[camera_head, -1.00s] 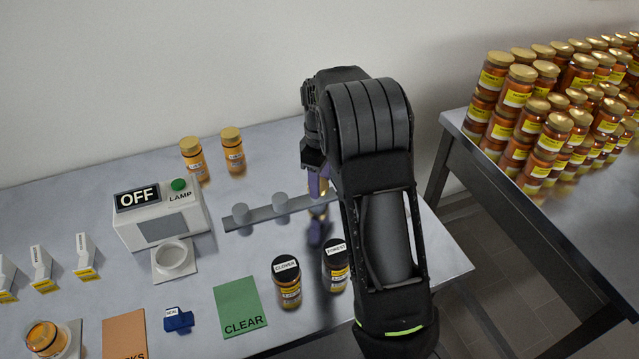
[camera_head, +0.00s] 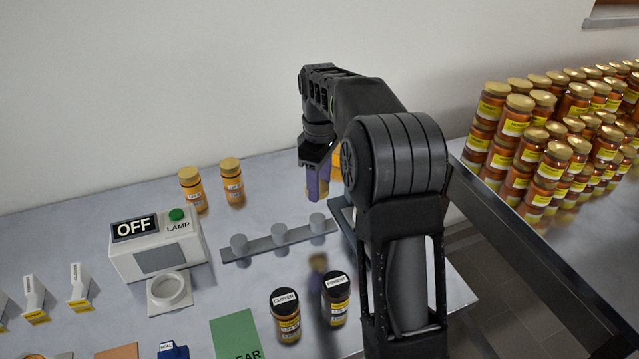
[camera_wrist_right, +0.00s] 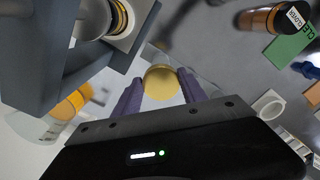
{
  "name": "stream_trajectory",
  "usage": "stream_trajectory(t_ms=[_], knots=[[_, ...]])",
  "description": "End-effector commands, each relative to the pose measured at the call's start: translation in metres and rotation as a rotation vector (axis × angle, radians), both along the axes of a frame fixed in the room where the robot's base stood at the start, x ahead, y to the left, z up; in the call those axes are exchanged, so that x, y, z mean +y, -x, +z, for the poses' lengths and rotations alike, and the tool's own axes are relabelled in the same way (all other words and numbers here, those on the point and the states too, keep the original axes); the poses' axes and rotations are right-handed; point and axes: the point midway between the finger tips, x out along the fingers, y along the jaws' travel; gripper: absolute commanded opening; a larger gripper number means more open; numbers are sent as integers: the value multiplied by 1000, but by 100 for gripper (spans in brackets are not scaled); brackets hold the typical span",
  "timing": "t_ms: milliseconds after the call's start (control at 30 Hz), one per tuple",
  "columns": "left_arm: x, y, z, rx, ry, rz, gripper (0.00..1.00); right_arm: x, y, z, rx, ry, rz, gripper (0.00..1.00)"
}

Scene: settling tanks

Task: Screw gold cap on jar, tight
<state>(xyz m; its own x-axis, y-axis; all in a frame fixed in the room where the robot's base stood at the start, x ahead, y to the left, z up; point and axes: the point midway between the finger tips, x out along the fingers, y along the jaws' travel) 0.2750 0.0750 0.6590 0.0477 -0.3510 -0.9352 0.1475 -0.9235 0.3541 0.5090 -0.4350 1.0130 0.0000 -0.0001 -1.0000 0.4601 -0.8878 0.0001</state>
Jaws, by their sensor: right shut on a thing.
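My right gripper (camera_head: 318,190) is raised above the table, at the back end of the peg rail, with its purple fingers pointing down. In the right wrist view the gripper (camera_wrist_right: 161,90) is shut on a round gold cap (camera_wrist_right: 161,81), which sits between the fingertips. In the head view the cap is hardly distinguishable. A jar (camera_wrist_right: 119,17) in a pale ring on a grey stand (camera_wrist_right: 75,60) shows at the upper left of the wrist view, apart from the cap. In the head view my right arm hides most of that area. My left gripper is out of view.
A grey rail (camera_head: 262,246) with three pegs lies mid-table. Two black-capped jars, CLOVER (camera_head: 285,318) and FOREST (camera_head: 336,300), stand in front; two gold-capped jars (camera_head: 194,192) stand behind. A lamp box (camera_head: 155,247) reads OFF. Many stacked jars (camera_head: 545,140) fill the right table.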

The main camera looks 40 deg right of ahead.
Motion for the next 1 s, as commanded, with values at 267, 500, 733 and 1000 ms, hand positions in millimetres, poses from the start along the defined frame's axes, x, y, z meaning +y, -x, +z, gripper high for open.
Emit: stream_trajectory(t_ms=[267, 500, 733, 1000], knots=[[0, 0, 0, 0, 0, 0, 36, 2, -1, -1, 0, 0, -1, 12], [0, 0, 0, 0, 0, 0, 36, 47, -14, -15, 2, -7, -77, 12], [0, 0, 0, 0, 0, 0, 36, 148, -28, -44, 3, -8, -266, 12], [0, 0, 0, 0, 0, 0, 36, 230, -20, -68, 0, 0, -454, 12]])
